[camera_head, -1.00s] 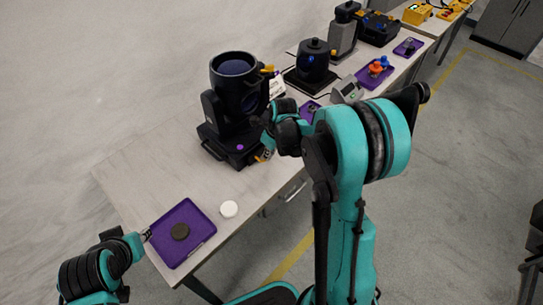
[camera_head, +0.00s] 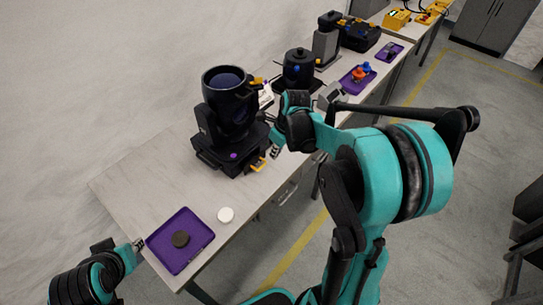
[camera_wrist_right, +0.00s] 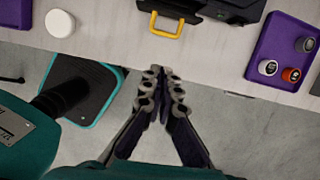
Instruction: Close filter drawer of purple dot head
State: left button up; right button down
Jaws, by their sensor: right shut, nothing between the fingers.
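The head with the purple dot (camera_head: 233,155) is a black lamp (camera_head: 225,105) on a black base, standing on the bench. Its yellow drawer handle (camera_head: 259,164) sticks out at the base's front lower edge; it also shows in the right wrist view (camera_wrist_right: 167,33). How far the drawer itself stands out is hard to tell. My right gripper (camera_head: 275,152) is beside the handle, apart from it. In the wrist view its fingers (camera_wrist_right: 163,72) are together and empty, just off the bench edge below the handle. My left gripper (camera_head: 138,245) is by the purple tray; its jaws are too small to read.
A second black lamp (camera_head: 298,68) and another purple tray (camera_head: 345,83) stand farther along. The floor in front is clear.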

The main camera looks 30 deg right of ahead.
jog(key=s+d+f+t+y, duration=0.1)
jog(key=s+d+f+t, duration=0.1)
jog(key=s+d+f, duration=0.15)
jog(key=b+x, duration=0.1)
jog(key=x, duration=0.2)
jog(key=b+x, duration=0.1)
jog(key=x, duration=0.2)
jog(key=a+b+x, duration=0.1)
jog(key=b+x, duration=0.1)
jog(key=x, duration=0.1)
jog(key=shift+s+f, duration=0.25)
jog(key=shift+w+a+r, duration=0.1)
jog(key=shift+w+a, duration=0.2)
jog(key=shift+w, duration=0.3)
jog(key=shift+w+a, duration=0.3)
jog(key=shift+w, duration=0.25)
jog(key=shift+w+a+r, duration=0.25)
jog(key=shift+w+a, duration=0.05)
jog(key=shift+w, duration=0.4)
